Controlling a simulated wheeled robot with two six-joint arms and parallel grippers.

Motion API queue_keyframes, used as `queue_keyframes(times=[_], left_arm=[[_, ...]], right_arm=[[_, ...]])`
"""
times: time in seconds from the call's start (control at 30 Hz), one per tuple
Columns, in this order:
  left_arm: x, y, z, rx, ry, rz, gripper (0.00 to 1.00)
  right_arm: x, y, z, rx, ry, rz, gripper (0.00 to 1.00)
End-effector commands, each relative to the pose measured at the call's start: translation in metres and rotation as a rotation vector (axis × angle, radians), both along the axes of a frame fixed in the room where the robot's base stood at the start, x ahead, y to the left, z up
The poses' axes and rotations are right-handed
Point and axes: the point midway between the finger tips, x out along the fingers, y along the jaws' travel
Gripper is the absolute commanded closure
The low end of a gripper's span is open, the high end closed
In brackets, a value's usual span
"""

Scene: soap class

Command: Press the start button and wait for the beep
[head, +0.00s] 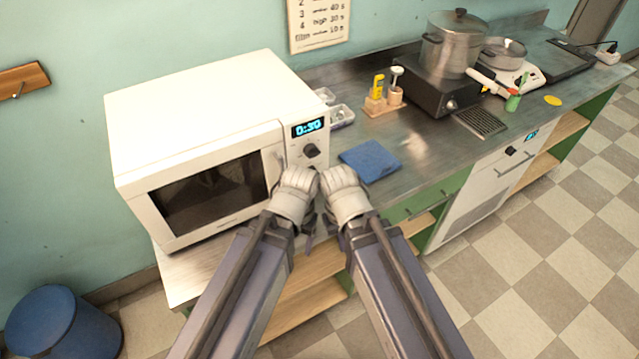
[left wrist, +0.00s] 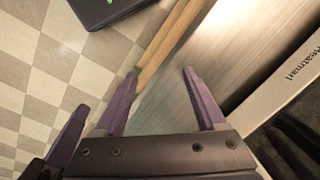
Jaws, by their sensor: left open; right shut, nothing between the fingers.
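A white microwave (head: 205,105) stands on the left end of the counter, its door closed. Its display (head: 308,127) reads 0:30 in blue. A dark knob (head: 311,150) is below the display. The lower part of the control panel, including any start button, is hidden behind my grippers. My left gripper (head: 297,182) is in front of the lower panel; its open fingers show in the left wrist view (left wrist: 160,74) with nothing between them. My right gripper (head: 341,186) is shut and empty, close beside it on the right. I cannot tell whether either touches the panel.
A blue cloth (head: 370,160) lies on the metal counter right of the microwave. Behind it are a wooden holder with bottles (head: 385,105) and small clear containers (head: 341,115). A steel pot (head: 452,45) stands on a burner further right. A blue bin (head: 60,325) is on the floor at left.

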Motion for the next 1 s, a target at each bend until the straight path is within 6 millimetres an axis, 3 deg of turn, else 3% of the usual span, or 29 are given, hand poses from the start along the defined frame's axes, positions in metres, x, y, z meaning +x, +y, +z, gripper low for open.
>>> queue_keyframes(times=[0.07,0.63,1.0], left_arm=[[0.0000,0.0000,0.0000,0.000,0.000,0.000,0.36],[0.0000,0.0000,0.0000,0.000,0.000,0.000,1.00],[0.0000,0.0000,0.0000,0.000,0.000,0.000,1.00]], right_arm=[[0.0000,0.0000,0.0000,0.000,0.000,0.000,1.00],[0.0000,0.0000,0.0000,0.000,0.000,0.000,1.00],[0.0000,0.0000,0.0000,0.000,0.000,0.000,1.00]])
